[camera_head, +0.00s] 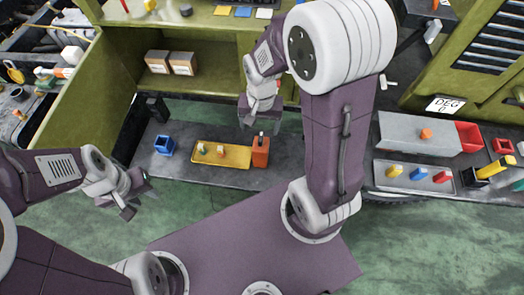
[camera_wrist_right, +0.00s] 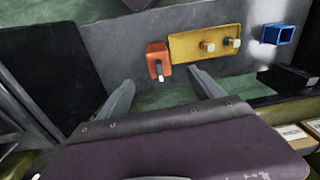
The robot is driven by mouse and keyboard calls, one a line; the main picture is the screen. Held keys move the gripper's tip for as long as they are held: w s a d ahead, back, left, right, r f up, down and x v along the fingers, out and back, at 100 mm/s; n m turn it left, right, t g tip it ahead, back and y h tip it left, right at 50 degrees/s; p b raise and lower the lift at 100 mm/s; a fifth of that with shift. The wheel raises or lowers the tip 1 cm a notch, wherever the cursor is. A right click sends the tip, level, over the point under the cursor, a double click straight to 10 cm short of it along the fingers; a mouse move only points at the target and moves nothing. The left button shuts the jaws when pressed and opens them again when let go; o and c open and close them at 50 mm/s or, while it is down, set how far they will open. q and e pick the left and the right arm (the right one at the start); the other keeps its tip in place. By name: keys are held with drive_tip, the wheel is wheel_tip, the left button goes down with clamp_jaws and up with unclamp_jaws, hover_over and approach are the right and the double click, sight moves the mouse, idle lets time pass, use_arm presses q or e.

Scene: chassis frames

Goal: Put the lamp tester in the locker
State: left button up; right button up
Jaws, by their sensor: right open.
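An orange upright block with a dark and grey top (camera_head: 260,152), seemingly the lamp tester, stands at the right end of a yellow tray on the grey bench. It also shows in the right wrist view (camera_wrist_right: 156,56). My right gripper (camera_head: 259,124) is open and empty behind it; in the right wrist view its fingertips (camera_wrist_right: 162,80) are apart, with the block just beyond the gap. The olive locker (camera_head: 226,62) behind the bench has an open front and a shelf with two cartons. My left gripper (camera_head: 138,203) is open and empty, left of the bench front.
The yellow tray (camera_head: 228,163) holds two small pieces. A blue open box (camera_head: 164,145) stands left of it. At the right are a grey bin (camera_head: 398,143), a grey tray (camera_head: 398,185) of coloured pieces and red boxes. The locker shelf has free room right of the cartons (camera_head: 182,64).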

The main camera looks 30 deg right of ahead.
sight(262, 138)
drive_tip(key=shift+m+g, duration=0.3)
drive_tip(key=shift+g, duration=0.1)
drive_tip(key=f, duration=0.2)
drive_tip(key=w+d+f+b, duration=0.1)
drive_tip(key=f, duration=0.3)
drive_tip(key=shift+w+d+f+b, duration=0.15)
drive_tip(key=shift+w+d+b, duration=0.05)
drive_tip(key=shift+w+b, duration=0.1)
drive_tip(key=shift+s, duration=0.2)
wheel_tip(262, 138, down, 3)
drive_tip(key=shift+f+b, duration=0.2)
drive_tip(key=shift+b, duration=0.3)
drive_tip(key=shift+w+f, duration=0.1)
drive_tip(key=f, duration=0.2)
drive_tip(key=f+b, duration=0.1)
drive_tip(key=f, duration=0.1)
drive_tip(key=shift+w+a+b, duration=0.15)
drive_tip(key=shift+w+b, duration=0.05)
drive_tip(key=shift+b, duration=0.1)
drive_tip(key=shift+w+f, duration=0.1)
drive_tip(key=shift+f, duration=0.4)
drive_tip(key=shift+r, duration=0.1)
drive_tip(key=shift+c, duration=0.6)
use_arm(q)
wheel_tip(262, 138, down, 6)
use_arm(e)
clamp_jaws()
